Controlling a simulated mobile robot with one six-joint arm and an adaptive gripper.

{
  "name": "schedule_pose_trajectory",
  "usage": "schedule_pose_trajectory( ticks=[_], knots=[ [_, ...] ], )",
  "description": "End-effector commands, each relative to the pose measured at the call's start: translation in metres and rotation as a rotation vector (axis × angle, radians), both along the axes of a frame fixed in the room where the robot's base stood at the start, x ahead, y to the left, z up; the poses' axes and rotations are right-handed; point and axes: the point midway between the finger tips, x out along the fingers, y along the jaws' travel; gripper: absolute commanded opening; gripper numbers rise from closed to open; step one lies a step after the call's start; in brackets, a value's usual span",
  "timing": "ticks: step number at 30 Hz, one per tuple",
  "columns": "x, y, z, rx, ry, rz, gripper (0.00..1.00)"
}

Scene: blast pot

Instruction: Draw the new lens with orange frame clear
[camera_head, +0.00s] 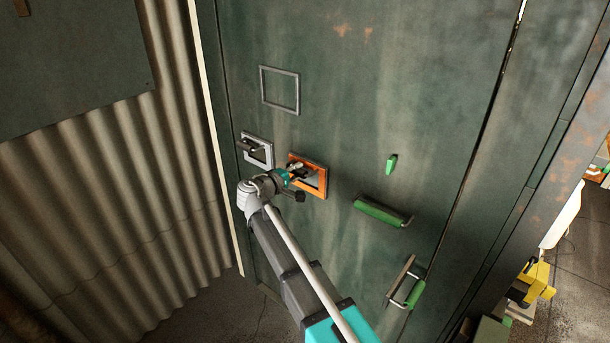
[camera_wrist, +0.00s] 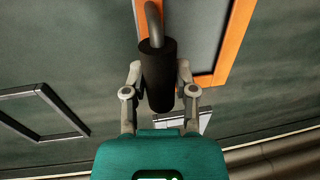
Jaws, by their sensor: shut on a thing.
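The lens with the orange frame (camera_head: 322,190) is on the dark green metal panel in the head view, in its middle part. The wrist view shows its orange frame (camera_wrist: 234,45) around a grey pane. A black handle (camera_wrist: 158,80) with a bent metal rod stands out from the lens. My gripper (camera_head: 290,176) is at the left part of the orange frame. In the wrist view my gripper (camera_wrist: 158,85) is shut on the black handle, one finger on each side. I cannot tell whether the frame touches the panel.
An empty grey frame (camera_head: 280,69) is above on the panel. A grey-framed lens with a dark handle (camera_head: 252,146) sits close to the left of my gripper. Green handles (camera_head: 379,212) stick out at the lower right. A corrugated wall (camera_head: 100,190) is at the left.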

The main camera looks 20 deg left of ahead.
Motion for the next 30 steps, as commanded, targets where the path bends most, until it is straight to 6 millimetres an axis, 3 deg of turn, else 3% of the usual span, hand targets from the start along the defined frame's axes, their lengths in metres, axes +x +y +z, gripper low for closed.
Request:
schedule_pose_trajectory(
  ticks=[30],
  knots=[
    [-0.012, 0.005, 0.0, 0.0, 0.0, 0.0, 0.0]
  ],
)
